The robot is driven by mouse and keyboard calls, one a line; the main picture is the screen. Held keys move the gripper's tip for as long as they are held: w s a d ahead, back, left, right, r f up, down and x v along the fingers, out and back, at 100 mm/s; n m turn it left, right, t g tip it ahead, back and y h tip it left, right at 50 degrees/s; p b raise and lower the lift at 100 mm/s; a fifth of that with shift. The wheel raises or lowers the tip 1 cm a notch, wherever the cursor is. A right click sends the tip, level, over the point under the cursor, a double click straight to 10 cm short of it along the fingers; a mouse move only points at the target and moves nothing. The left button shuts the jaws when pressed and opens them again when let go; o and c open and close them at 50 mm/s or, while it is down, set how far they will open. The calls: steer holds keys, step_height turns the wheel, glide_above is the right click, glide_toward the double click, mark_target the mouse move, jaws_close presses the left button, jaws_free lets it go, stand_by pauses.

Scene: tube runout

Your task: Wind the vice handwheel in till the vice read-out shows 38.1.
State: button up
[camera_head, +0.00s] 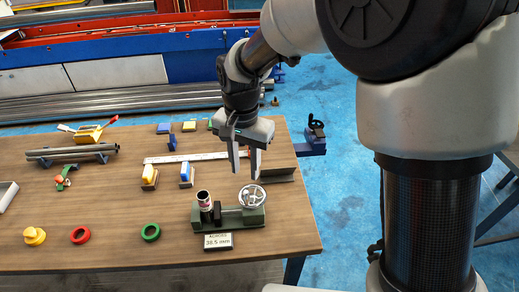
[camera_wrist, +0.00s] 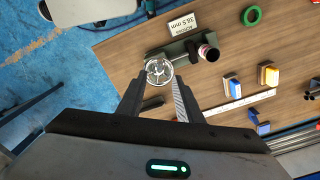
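The green vice (camera_head: 230,216) stands at the front right of the wooden table, and it also shows in the wrist view (camera_wrist: 176,48). Its silver handwheel (camera_head: 252,196) is on the right end, and in the wrist view it (camera_wrist: 159,71) lies just beyond my fingertips. A dark tube piece (camera_head: 205,203) stands upright in the vice. The read-out (camera_head: 218,241) in front seems to show 38.5 mm; it is upside down in the wrist view (camera_wrist: 184,23). My gripper (camera_head: 244,176) is open and empty, pointing down above and behind the handwheel, apart from it.
A steel rule (camera_head: 198,157) lies behind the vice. Blue and yellow blocks (camera_head: 150,176) stand to the left, with a green ring (camera_head: 150,232) and a red ring (camera_head: 80,235) near the front. A dark angle piece (camera_head: 277,175) lies at the right edge.

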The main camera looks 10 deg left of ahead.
mark_target(246, 192)
steer(key=shift+w+f, duration=0.15)
steer(key=shift+f, duration=0.2)
step_height(246, 192, down, 9)
steer(key=b, duration=0.7)
steer(key=shift+f, duration=0.2)
steer(key=shift+f, duration=0.1)
steer(key=shift+c, duration=0.5)
jaws_close()
